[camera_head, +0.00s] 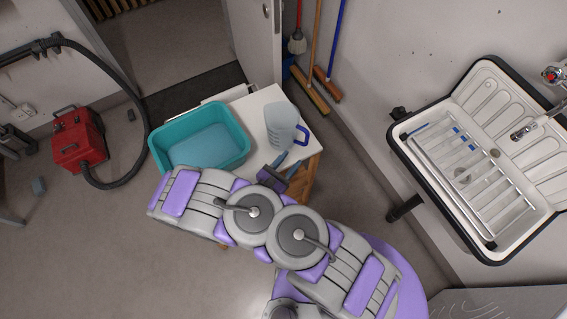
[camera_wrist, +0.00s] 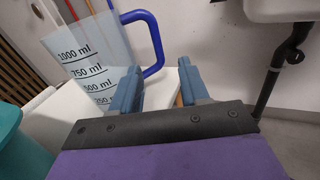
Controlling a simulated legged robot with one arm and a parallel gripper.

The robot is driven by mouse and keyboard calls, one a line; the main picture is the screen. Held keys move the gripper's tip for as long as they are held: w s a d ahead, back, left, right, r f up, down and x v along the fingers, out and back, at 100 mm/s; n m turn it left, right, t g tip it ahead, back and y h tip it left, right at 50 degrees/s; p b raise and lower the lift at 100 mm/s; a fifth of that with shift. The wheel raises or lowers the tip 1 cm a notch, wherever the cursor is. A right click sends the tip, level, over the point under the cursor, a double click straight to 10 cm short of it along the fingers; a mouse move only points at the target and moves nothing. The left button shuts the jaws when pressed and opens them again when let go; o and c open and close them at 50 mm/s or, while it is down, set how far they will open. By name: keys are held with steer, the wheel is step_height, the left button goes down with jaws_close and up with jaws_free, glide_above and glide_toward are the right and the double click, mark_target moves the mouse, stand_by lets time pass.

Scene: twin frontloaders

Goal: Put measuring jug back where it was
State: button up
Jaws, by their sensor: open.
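The measuring jug (camera_head: 280,124) is clear with a blue handle and stands upright on a white-topped stand (camera_head: 260,104). In the wrist view the jug (camera_wrist: 88,55) shows black volume marks at the left, its blue handle (camera_wrist: 146,38) toward the right. My gripper (camera_head: 285,163) is beside the stand, just in front of the jug. In the wrist view my gripper (camera_wrist: 158,88) has its two blue fingers apart with nothing between them. The handle lies just beyond the left finger; whether they touch I cannot tell.
A teal basin (camera_head: 200,137) sits left of the jug on the stand. Brooms (camera_head: 311,92) lean at the wall behind. A sink (camera_head: 478,160) is at the right, and a red vacuum (camera_head: 78,139) is on the floor at left.

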steer(key=s+d+r+m+g+h, duration=0.2)
steer(key=s+d+r+m+g, duration=0.1)
steer(key=d+r+m+g, duration=0.7)
steer(key=s+d+r+m+g+h, duration=0.25)
steer(key=d+r+m+g, duration=0.45)
steer(key=r, duration=0.5)
steer(key=s+d+r+m+g+y, duration=0.3)
steer(key=s+d+r+m+y, duration=0.15)
steer(key=s+m+y, duration=0.35)
steer(key=s+a+r+m+t+y, duration=0.3)
steer(key=s+a+r+y, duration=0.2)
steer(key=s, duration=0.5)
steer(key=shift+a+r+m+y, duration=0.2)
steer(key=shift+r+m+y, duration=0.15)
steer(key=shift+y, duration=0.2)
steer(key=shift+a, duration=0.1)
